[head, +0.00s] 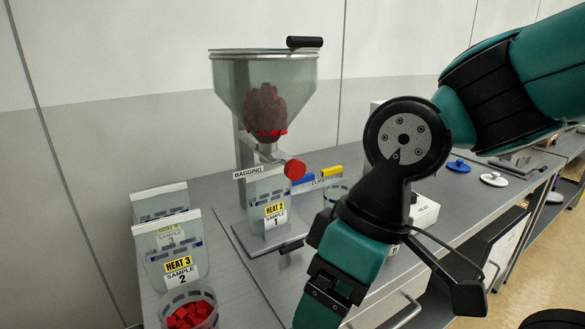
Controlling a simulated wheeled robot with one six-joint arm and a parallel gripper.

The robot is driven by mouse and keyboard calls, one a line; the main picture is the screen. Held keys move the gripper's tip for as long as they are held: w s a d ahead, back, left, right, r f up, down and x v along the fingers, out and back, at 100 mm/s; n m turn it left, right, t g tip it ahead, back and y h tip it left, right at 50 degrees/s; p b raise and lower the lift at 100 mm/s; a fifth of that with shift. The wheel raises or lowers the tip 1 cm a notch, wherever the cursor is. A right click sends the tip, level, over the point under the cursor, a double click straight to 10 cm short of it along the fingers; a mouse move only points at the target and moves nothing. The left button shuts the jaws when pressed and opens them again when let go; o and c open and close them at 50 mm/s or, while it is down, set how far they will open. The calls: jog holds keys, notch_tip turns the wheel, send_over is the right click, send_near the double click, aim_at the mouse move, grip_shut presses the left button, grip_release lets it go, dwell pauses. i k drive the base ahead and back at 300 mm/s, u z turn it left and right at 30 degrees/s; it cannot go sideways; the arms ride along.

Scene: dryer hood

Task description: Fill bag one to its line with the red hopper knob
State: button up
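A clear hopper (262,75) on a grey stand holds a heap of dark red pieces, with brighter red at its neck. The round red hopper knob (294,170) is at the right of its outlet. Bag one (268,228), a clear bag labelled "HEAT 2, SAMPLE 1", stands upright under the outlet. Dark blue dashes cross it; no red pieces show in it. My arm reaches in from the upper right and bends down to the lower edge. Its end is to the right of the bag and knob. The fingertips cannot be made out, and nothing held is visible.
A bag marked "HEAT 3, SAMPLE 2" (174,262) stands at left, with another bag (158,201) behind. A clear tub of red cubes (190,316) is in front. Blue and yellow clips (331,173) lie behind the knob. Bare grey table (215,196) shows left of the stand.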

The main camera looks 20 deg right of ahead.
aim_at(294, 169)
jog(key=z, duration=2.25)
jog(key=k, duration=0.45)
jog(key=u, duration=0.5)
